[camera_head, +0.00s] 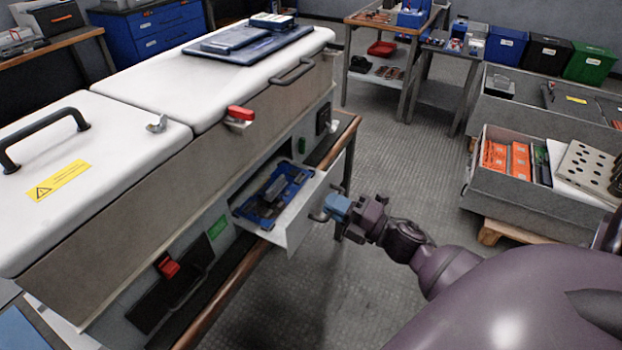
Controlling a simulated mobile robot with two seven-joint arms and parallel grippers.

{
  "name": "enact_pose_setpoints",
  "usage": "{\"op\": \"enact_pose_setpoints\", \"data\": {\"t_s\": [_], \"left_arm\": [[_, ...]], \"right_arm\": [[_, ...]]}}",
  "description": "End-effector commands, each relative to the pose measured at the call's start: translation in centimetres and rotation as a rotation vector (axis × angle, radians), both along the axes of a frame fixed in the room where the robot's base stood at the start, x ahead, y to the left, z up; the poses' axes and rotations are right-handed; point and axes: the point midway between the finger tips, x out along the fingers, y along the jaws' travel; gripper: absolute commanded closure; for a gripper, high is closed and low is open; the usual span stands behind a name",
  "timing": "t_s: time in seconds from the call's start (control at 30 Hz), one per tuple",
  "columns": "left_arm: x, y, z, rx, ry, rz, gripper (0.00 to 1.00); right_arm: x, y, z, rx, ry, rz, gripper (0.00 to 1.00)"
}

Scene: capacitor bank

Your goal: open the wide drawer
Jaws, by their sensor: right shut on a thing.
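The wide drawer (298,224) is pulled out from the side of the long grey and white cabinet (190,158). A blue tray with tools (274,194) lies inside it. My right gripper (326,213), with blue fingers on a dark purple arm, is at the drawer's front and shut on its handle. The fingers partly hide the handle. My left gripper is not in view.
The cabinet's wooden front rail (236,285) runs below the drawer. Grey floor (400,165) is free between the cabinet and the open grey crates (566,205) at the right. A work table (392,25) stands at the back.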

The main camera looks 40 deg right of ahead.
Motion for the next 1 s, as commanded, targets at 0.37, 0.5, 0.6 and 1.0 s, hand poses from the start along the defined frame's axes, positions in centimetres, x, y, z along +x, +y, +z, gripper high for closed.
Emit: {"op": "enact_pose_setpoints", "data": {"t_s": [0.37,0.5,0.6,1.0], "left_arm": [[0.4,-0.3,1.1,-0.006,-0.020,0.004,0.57],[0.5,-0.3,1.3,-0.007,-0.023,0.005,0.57],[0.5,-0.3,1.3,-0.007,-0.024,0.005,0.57],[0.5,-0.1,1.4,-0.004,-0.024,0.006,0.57]], "right_arm": [[-5.6,-2.4,0.2,0.001,-0.001,-0.002,1.00],[-6.3,-2.7,0.1,0.001,-0.001,-0.001,1.00],[-6.5,-2.7,0.1,0.001,-0.001,-0.001,1.00],[-6.6,-2.8,0.0,0.000,0.000,-0.001,0.77]]}}
